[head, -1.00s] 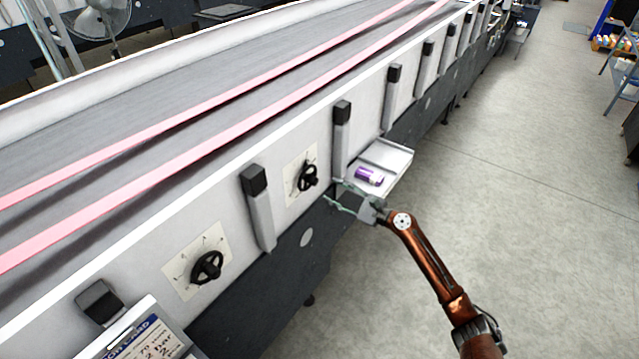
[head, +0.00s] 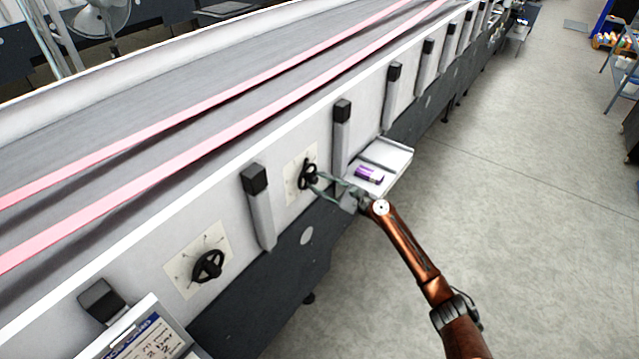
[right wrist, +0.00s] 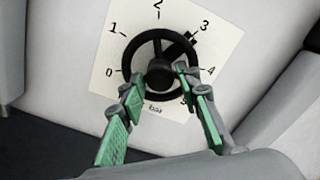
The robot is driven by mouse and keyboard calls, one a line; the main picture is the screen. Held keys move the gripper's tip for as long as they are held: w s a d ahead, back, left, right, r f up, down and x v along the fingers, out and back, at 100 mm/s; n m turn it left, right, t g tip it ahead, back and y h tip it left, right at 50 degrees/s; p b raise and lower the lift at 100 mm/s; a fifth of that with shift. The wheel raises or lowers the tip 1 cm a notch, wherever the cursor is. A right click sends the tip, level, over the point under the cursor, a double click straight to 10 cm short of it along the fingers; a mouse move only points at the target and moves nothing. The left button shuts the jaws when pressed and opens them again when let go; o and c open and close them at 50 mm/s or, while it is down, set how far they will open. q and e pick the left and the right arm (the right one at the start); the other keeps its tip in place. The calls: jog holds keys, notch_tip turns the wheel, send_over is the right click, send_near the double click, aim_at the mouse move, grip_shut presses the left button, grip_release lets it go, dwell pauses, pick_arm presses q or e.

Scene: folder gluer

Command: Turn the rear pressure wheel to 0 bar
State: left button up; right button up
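The rear pressure wheel (head: 307,174) is a black handwheel on a white dial plate on the machine's side. In the right wrist view the wheel (right wrist: 160,94) shows close up, with marks from 0 at left to about 5 at lower right. A black pointer bar (right wrist: 181,48) points up and right, near 3. My right gripper (head: 319,184) has its green-padded fingers apart. In the right wrist view the fingertips (right wrist: 157,84) lie either side of the hub, over the wheel's rim; whether they touch it I cannot tell. My left gripper is not in view.
A second black wheel (head: 208,266) with its own dial is nearer. Grey posts with black caps (head: 257,205) flank the rear dial. A white tray (head: 398,157) with a purple item (head: 369,174) sits close beside my right gripper.

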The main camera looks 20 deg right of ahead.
grip_shut()
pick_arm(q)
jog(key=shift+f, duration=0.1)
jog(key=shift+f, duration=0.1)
